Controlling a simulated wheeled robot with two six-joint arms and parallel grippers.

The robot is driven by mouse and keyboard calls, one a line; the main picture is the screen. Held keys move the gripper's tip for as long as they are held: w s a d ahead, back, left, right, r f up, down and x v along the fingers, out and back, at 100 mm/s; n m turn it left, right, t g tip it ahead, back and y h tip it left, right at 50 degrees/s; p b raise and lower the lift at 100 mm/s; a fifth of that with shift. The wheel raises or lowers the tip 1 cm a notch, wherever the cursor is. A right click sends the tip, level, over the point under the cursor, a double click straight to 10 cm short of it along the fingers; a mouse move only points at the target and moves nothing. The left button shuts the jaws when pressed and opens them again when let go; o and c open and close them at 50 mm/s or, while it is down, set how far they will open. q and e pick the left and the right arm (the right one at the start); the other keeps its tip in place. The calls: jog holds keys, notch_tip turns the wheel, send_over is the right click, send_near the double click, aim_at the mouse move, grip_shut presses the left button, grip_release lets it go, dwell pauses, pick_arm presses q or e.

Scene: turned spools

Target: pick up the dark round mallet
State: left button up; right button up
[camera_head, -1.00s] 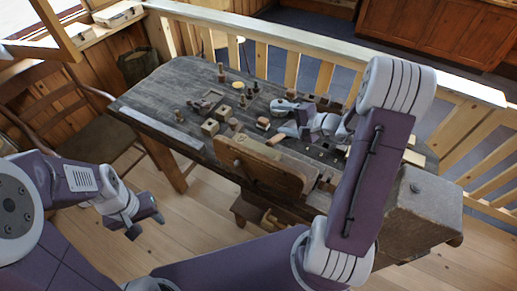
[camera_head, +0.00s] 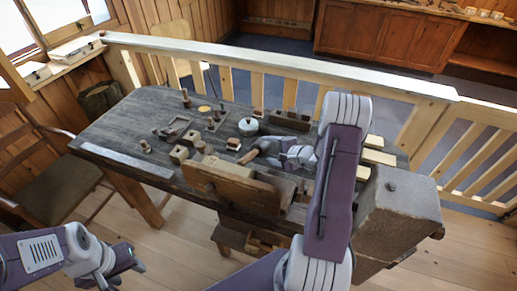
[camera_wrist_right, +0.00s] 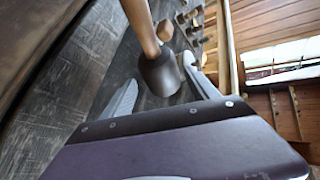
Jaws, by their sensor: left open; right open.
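The dark round mallet shows in the right wrist view, with its dark head (camera_wrist_right: 159,76) between my right fingers and its light wooden handle (camera_wrist_right: 140,24) pointing away. In the head view, the handle (camera_head: 247,157) shows on the bench just left of my right gripper (camera_head: 272,152), and the head is mostly hidden. My right gripper, also in the right wrist view (camera_wrist_right: 160,70), is open around the mallet head, with a gap visible beside it. My left gripper (camera_head: 128,264) is open and empty, low at the left, away from the bench.
The dark wooden workbench (camera_head: 110,125) carries several turned spools and small blocks. A white lidded pot (camera_head: 248,127) stands behind the mallet. A wooden vise board (camera_head: 235,187) stands at the front edge. A pale railing (camera_head: 270,57) runs behind the bench.

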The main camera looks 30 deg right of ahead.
aim_at(265, 147)
jog(key=x, duration=0.3)
jog(key=shift+w+a+f, duration=0.1)
jog(key=shift+w+f, duration=0.05)
jog(key=shift+w, duration=0.15)
jog(key=shift+s, duration=0.1)
jog(key=c, duration=1.4)
jog(key=shift+r, duration=0.5)
jog(key=r+v, duration=0.1)
jog(key=v, duration=0.4)
jog(key=w+v, duration=0.1)
jog(key=v, duration=0.4)
jog(key=r+v, duration=0.1)
jog(key=v, duration=0.4)
jog(key=shift+w+r+b, duration=0.25)
jog(key=shift+r+b, duration=0.1)
jog(key=shift+b, duration=0.05)
